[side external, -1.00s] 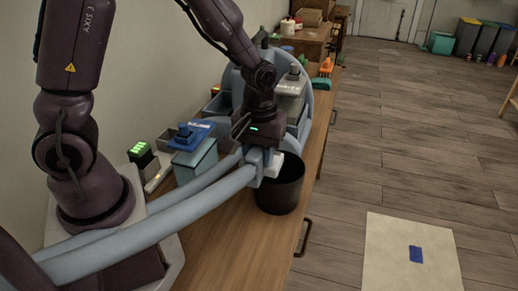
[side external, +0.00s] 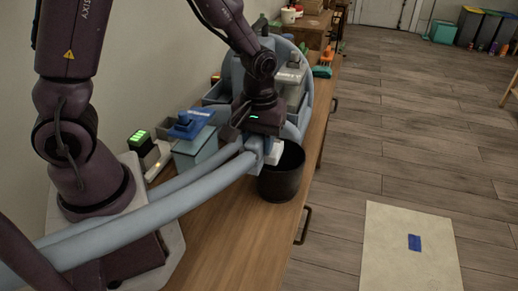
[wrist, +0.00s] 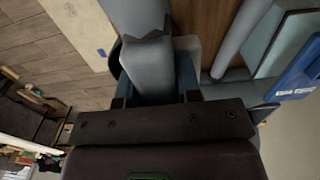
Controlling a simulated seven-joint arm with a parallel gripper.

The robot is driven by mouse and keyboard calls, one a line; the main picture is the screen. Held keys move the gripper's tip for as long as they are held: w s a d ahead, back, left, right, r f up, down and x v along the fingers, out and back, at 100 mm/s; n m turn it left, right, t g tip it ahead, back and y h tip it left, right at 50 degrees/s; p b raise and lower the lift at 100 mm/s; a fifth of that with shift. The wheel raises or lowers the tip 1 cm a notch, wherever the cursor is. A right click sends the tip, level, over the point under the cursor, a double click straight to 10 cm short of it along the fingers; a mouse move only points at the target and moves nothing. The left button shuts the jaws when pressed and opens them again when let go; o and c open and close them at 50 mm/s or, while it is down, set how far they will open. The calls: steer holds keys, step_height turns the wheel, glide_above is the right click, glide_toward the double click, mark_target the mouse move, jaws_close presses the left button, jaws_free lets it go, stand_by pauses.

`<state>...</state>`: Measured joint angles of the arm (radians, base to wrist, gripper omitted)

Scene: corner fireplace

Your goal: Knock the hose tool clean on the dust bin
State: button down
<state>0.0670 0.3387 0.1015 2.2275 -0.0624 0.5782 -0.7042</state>
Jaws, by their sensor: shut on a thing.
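The hose tool is a blue-grey tube piece at the end of a long pale blue hose (side external: 150,215) that runs from the lower left to my gripper (side external: 264,152). My gripper is shut on the tool, which shows between the fingers in the wrist view (wrist: 147,60). The dust bin (side external: 282,182) is a round black open bin on the wooden bench. My gripper and the tool are at the bin's upper left rim. I cannot tell whether the tool touches the rim. The tool hides part of the bin in the wrist view.
A pale blue box with a blue top (side external: 195,150) and a dark device with green lights (side external: 141,144) stand left of my gripper. A large blue-grey round-backed holder (side external: 304,85) stands behind. The floor (side external: 375,150) right of the bench is mostly clear.

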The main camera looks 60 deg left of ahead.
stand_by(0.4)
step_height(320, 180, down, 2)
steer(key=shift+f, duration=0.2)
steer(key=shift+r, duration=1.3)
steer(key=shift+r, duration=3.05)
